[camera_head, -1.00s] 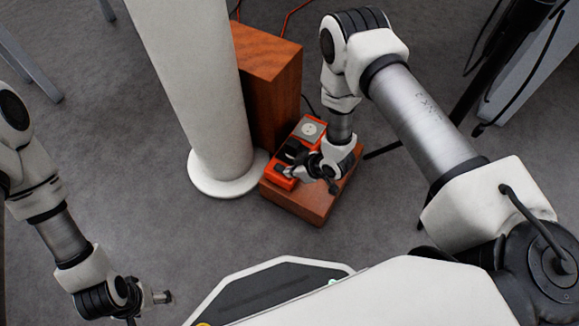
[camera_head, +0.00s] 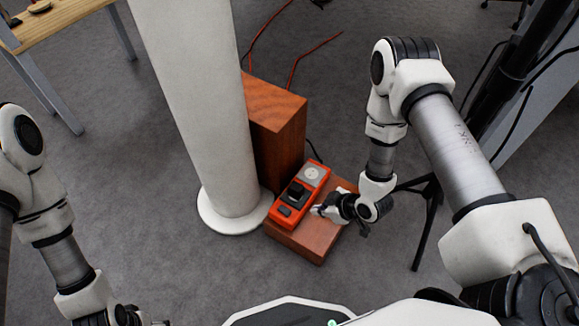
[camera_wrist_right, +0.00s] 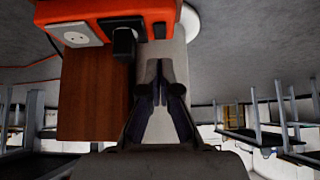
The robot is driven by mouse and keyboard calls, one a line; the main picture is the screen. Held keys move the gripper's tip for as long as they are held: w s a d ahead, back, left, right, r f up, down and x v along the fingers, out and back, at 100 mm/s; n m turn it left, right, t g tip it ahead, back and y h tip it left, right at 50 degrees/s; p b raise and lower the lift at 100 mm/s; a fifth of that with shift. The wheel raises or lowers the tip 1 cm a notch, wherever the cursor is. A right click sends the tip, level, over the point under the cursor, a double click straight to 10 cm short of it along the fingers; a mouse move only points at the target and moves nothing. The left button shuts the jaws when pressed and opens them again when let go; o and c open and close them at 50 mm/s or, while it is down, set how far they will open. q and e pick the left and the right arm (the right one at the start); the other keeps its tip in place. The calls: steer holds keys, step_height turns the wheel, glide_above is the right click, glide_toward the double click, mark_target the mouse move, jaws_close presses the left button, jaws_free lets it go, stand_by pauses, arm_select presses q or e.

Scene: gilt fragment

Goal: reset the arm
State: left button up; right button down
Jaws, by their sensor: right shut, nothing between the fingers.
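My right arm reaches in from the right in the head view. Its gripper (camera_head: 322,211) is shut and empty, just right of an orange power strip (camera_head: 287,211). In the right wrist view the shut fingers (camera_wrist_right: 160,80) point at the strip's side (camera_wrist_right: 165,10), with a small space between as far as I can tell. The strip has a white socket, a black plug (camera_wrist_right: 124,40) and a dark switch. My left arm is at the left edge of the head view; its gripper (camera_head: 150,322) is mostly cut off at the bottom edge.
The strip lies on a low wooden step (camera_head: 318,243) in front of a taller wooden block (camera_head: 275,125). A thick white column (camera_head: 195,100) stands to the left. A black tripod stand (camera_head: 425,225) is at the right. A table (camera_head: 60,28) is at the back left. Grey floor is open at the left.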

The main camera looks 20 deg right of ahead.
steer(key=s+d+r+m+g+h+p, duration=0.1)
steer(key=s+r+m+g+h, duration=0.2)
steer(key=s, duration=0.6)
steer(key=s+d+r+m+g+h+p, duration=0.1)
steer(key=s+d+r+m+g+h, duration=0.3)
steer(key=s, duration=0.6)
step_height(320, 180, up, 28)
steer(key=a+t+y+p, duration=0.1)
steer(key=a+y+p, duration=0.1)
steer(key=p, duration=2.8)
steer(key=shift+w+a+m, duration=0.2)
steer(key=shift+a+m, duration=0.05)
steer(key=shift+m, duration=0.15)
steer(key=shift+r, duration=0.1)
